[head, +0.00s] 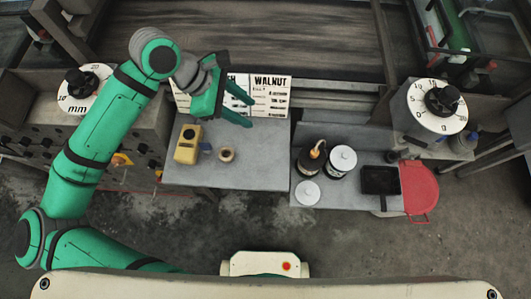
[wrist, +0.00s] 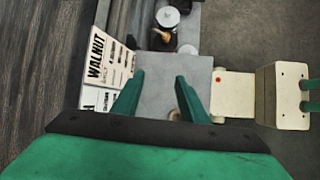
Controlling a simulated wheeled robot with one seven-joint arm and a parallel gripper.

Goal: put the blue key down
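A small blue thing (head: 206,147), which looks like the blue key, is at the right side of a yellow box (head: 188,143) on the left grey table (head: 255,165). It is too small to tell whether it lies on the table or sits in the box. I cannot make it out in the wrist view. My gripper (head: 250,111) is above the back part of this table, up and to the right of the blue thing. In the wrist view its fingers (wrist: 158,88) are apart, with only bare grey tabletop showing between them.
A tan ring (head: 226,155) lies right of the yellow box; my finger partly hides it in the wrist view. White WALNUT cards (head: 270,95) stand at the table's back.

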